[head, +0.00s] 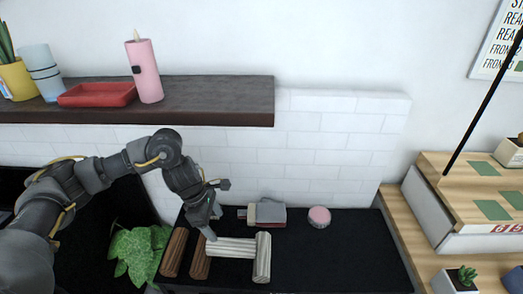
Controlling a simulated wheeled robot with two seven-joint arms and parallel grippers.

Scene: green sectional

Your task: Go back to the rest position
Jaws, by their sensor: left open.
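My left arm comes in from the left, and my left gripper (208,228) hangs over the black surface (340,255), pointing down. It is open, with its tips close to a pale ribbed log (231,247). I cannot tell whether they touch it. Another pale log (262,258) stands at right angles at its right end. Two brown logs (174,252) lie at the left. My right gripper is not in view.
A grey box-shaped object (268,214) and a pink round thing (319,217) sit behind the logs. A leafy plant (135,252) is at the left. A dark shelf (215,100) above carries a pink candle (145,72) and a red tray (97,95). The black surface's right part is clear.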

